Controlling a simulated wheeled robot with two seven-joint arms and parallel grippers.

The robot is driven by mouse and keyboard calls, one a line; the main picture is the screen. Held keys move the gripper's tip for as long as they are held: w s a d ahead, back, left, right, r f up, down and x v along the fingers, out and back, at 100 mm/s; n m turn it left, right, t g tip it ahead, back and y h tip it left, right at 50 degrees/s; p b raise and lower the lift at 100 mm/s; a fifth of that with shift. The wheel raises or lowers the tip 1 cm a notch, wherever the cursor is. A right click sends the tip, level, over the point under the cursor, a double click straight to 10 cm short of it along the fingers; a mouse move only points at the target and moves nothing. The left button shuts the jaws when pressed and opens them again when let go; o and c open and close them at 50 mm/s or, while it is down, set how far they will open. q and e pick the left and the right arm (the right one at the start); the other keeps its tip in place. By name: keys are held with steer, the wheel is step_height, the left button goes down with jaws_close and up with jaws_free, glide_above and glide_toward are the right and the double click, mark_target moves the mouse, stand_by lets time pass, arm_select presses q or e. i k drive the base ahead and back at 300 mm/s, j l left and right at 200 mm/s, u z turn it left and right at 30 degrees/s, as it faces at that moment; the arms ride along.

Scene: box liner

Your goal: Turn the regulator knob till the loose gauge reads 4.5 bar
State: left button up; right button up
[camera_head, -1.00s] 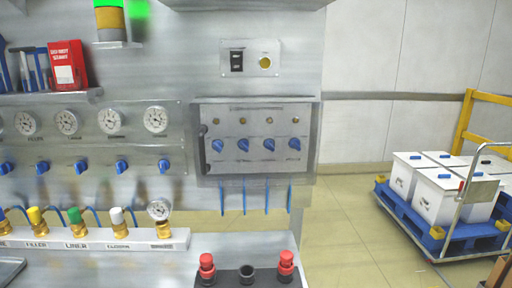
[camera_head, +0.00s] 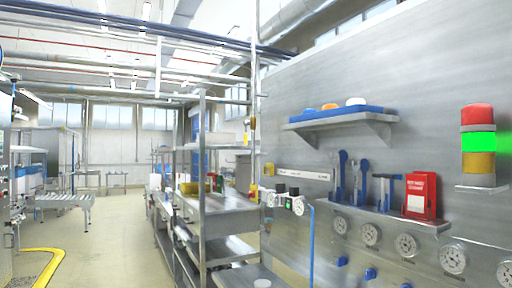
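A row of round white gauges (camera_head: 371,234) is set along the steel panel at the lower right, with more at the right edge. Their readings are too small to tell. Blue knobs (camera_head: 370,274) sit below them, partly cut off by the bottom edge. A white regulator-like unit with dark knobs (camera_head: 289,204) is mounted at the panel's left end, with a blue hose running down from it. I cannot tell which gauge is the loose one. Neither of my grippers is in view.
A shelf (camera_head: 385,213) holds blue tools and a red box (camera_head: 421,195). A red, green and yellow signal light (camera_head: 478,145) is at right. A steel rack and worktable (camera_head: 215,215) stand at centre. Floor (camera_head: 110,235) is open at left, with a roller conveyor (camera_head: 67,204).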

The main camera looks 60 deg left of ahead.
mark_target(280, 187)
steer(key=u, duration=1.9)
steer(key=k+l, duration=0.15)
steer(key=l+u, duration=0.05)
steer(key=l, duration=0.05)
